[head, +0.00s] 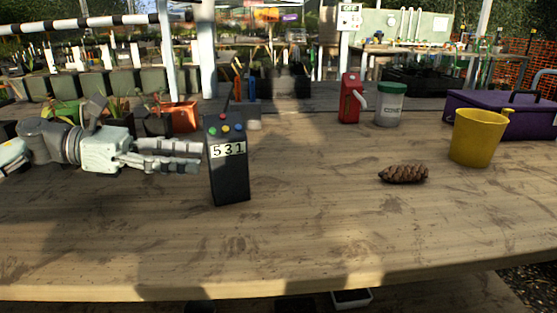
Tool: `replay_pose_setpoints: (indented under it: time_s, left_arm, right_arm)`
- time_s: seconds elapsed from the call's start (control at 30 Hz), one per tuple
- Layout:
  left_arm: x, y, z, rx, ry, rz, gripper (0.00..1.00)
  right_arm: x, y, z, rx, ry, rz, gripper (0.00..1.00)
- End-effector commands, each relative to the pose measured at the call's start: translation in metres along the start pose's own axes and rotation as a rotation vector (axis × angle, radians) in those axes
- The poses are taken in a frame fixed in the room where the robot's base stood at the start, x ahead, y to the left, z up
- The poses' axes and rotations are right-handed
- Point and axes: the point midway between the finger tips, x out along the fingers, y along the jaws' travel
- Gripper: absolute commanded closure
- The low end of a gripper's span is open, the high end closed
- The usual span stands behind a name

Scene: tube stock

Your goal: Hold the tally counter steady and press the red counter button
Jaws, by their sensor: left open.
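The tally counter (229,178) is a tall black box standing upright on the wooden table, left of the middle. Its white display reads 531. Several small coloured buttons sit above the display, among them a red one (212,131), a blue one and a green one. A thin dark stalk rises from its top. My left gripper (202,157) comes in from the left, its fingers pointing right at the counter's left side. It is open and holds nothing. I cannot tell whether the fingertips touch the counter. My right gripper is not in view.
A pine cone (404,174), a yellow bucket (476,137), a purple box (532,115), a red can (351,98) and a green-lidded white tub (390,106) stand to the right. Plant pots (181,116) are behind my left gripper. The table's front and middle are clear.

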Motion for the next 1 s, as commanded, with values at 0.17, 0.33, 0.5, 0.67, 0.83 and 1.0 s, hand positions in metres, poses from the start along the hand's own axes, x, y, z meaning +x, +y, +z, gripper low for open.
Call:
replay_pose_setpoints:
  time_s: [0.17, 0.33, 0.5, 0.67, 0.83, 1.0]
  left_arm:
    - [0.007, -0.021, -0.020, 0.051, 0.078, -0.074, 0.46]
    - [0.013, -0.026, -0.025, 0.064, 0.098, -0.095, 0.46]
    - [0.028, -0.028, -0.026, 0.063, 0.097, -0.095, 0.46]
    - [0.050, -0.030, -0.028, 0.063, 0.096, -0.096, 0.46]
    - [0.076, -0.033, -0.033, 0.063, 0.096, -0.097, 0.46]
    - [0.095, -0.033, -0.035, 0.063, 0.096, -0.093, 0.46]
  right_arm:
    - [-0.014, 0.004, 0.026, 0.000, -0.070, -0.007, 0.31]
    - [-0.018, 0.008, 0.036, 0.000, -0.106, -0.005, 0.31]
    - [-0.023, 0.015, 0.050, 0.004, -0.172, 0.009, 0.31]
    - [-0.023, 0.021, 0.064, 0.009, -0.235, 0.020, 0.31]
    - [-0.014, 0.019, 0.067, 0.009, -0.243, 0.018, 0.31]
    - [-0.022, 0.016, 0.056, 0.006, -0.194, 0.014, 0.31]
